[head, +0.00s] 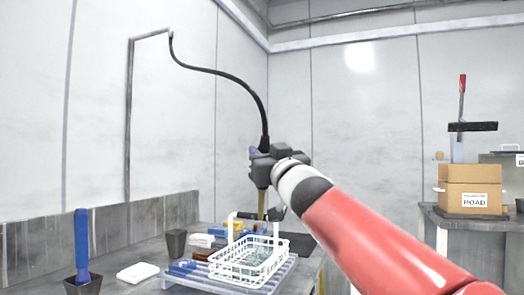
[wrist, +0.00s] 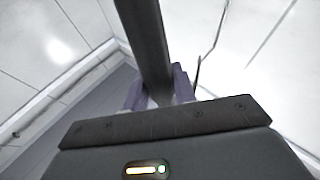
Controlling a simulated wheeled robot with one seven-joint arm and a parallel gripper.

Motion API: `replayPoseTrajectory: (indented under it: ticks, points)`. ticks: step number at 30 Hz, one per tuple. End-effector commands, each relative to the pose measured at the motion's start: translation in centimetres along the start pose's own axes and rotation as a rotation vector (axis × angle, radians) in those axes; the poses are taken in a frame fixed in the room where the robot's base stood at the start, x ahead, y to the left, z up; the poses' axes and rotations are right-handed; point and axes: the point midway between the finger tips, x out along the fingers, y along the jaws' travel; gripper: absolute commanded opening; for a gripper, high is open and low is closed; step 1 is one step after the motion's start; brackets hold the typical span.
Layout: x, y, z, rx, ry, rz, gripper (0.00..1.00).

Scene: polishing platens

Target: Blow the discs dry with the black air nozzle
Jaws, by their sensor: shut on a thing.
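My gripper (head: 259,154) is raised above the bench and shut on the black air nozzle (head: 264,135). The nozzle's black hose (head: 215,74) curves up and left to a wall-mounted post. A brass-coloured tube (head: 262,200) points down below my gripper, toward the basket. In the wrist view the dark nozzle body (wrist: 146,40) runs between the purple fingers (wrist: 158,92). Greyish-green discs (head: 250,268) seem to lie in the white wire basket (head: 285,258); their edges are hard to make out. The basket stands on a blue-grey rack (head: 215,287).
A dark cup (head: 176,243), a white pad (head: 137,272), a blue-handled tool (head: 82,245) in a dark holder and small blue, yellow and brown items crowd the bench around the basket. A cardboard box (head: 470,189) stands on another bench at right.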

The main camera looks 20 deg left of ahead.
Motion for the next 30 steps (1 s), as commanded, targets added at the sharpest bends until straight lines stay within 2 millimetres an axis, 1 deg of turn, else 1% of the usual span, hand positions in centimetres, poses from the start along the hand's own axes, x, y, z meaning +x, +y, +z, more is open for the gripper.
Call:
replayPoseTrajectory:
  ticks: [1,11,18,30]
  points:
    - [0.4,0.4,-0.1,0.0,0.0,0.002,0.04]
    - [1.9,2.4,1.1,-0.001,0.0,0.003,0.04]
    - [2.9,3.6,1.7,-0.002,-0.002,0.003,0.04]
    - [3.1,3.8,1.9,-0.002,-0.005,0.004,0.04]
